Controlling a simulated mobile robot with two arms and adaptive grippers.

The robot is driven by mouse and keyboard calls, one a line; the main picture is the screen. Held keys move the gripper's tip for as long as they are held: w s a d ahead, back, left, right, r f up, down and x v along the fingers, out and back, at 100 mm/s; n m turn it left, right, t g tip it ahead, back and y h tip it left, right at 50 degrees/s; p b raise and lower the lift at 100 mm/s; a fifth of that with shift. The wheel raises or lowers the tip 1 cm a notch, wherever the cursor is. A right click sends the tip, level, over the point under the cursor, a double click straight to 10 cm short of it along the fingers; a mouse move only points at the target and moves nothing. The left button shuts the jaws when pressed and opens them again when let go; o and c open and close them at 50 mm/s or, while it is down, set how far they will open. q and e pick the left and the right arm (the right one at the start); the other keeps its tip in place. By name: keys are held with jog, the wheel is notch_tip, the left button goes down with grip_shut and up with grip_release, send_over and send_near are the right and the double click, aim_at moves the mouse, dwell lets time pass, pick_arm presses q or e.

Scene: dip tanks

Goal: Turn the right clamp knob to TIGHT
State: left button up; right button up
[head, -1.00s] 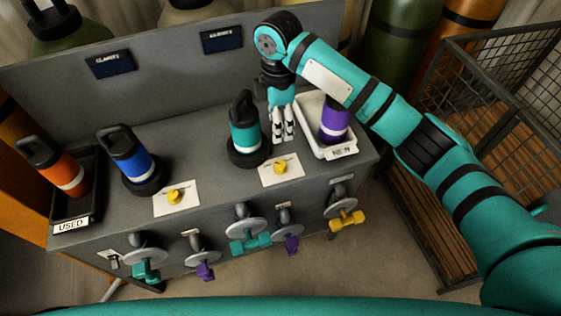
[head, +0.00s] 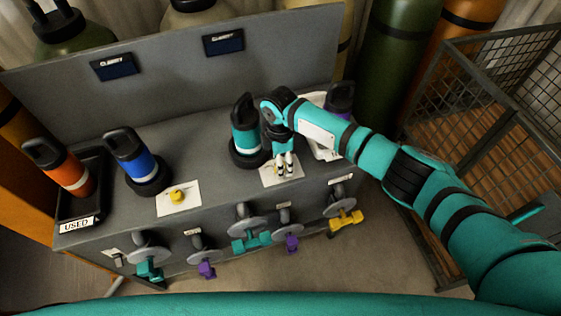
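The right clamp knob sits on the white card (head: 268,181) on the grey bench top, in front of the teal bottle (head: 246,135). My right gripper (head: 285,170), on the arm from the right, points down over that card. Its fingertips are at the knob and cover most of it, so its pointer and the card's marks cannot be read. I cannot tell whether the fingers are closed on the knob or just around it. The other yellow knob (head: 177,195) stands on its own card to the left. My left gripper is not in view.
A blue bottle (head: 132,160) stands at the left, and an orange bottle (head: 68,172) is in the USED tray (head: 77,226). A purple bottle (head: 340,98) is partly hidden behind my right arm. Several coloured valve handles line the bench front. A wire cage (head: 490,120) is at right.

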jog(key=shift+f, duration=0.65)
grip_shut()
